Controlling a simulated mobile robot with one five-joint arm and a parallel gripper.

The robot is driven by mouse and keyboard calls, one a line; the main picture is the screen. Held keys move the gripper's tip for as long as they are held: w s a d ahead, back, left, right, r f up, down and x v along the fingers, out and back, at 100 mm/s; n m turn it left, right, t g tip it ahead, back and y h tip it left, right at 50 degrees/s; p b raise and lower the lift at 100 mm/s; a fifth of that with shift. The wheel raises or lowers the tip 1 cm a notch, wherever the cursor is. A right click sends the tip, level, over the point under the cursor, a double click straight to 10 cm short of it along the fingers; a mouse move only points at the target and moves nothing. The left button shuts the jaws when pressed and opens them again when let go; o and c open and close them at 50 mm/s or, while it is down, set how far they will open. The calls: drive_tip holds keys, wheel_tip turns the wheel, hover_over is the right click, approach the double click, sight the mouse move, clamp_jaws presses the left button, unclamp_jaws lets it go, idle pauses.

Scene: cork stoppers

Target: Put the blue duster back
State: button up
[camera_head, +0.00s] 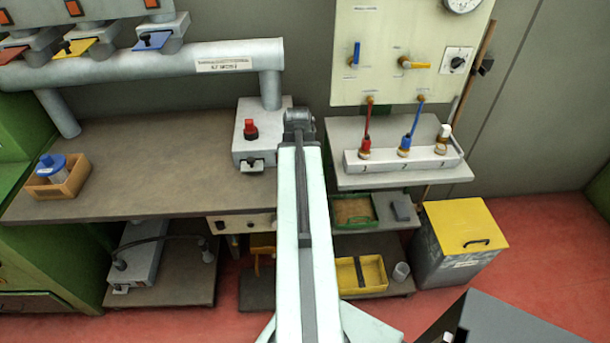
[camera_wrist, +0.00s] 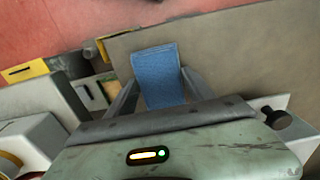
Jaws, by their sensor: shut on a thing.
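The blue duster (camera_wrist: 158,78) shows in the wrist view as a flat blue cloth-like piece between my fingers. My gripper (camera_wrist: 160,84) is shut on it and holds it in front of a grey-brown surface; I cannot tell whether the duster touches that surface. In the head view my own arm stands in the middle and hides the gripper and the duster. The duster's place is not clearly marked in either view.
The brown workbench (camera_head: 130,180) is mostly clear. A wooden box (camera_head: 73,187) holds a blue-lidded container. A grey unit with a red knob (camera_head: 251,131) stands at its right. A white rack (camera_head: 395,160) holds bottles on a shelf. A yellow-lidded bin (camera_head: 466,231) stands on the red floor.

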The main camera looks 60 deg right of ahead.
drive_tip(key=shift+f, duration=0.25)
drive_tip(key=o, duration=1.2)
drive_tip(key=shift+r, duration=0.1)
wheel_tip(320, 180, up, 12)
drive_tip(key=p, duration=1.2)
drive_tip(key=shift+r, duration=0.15)
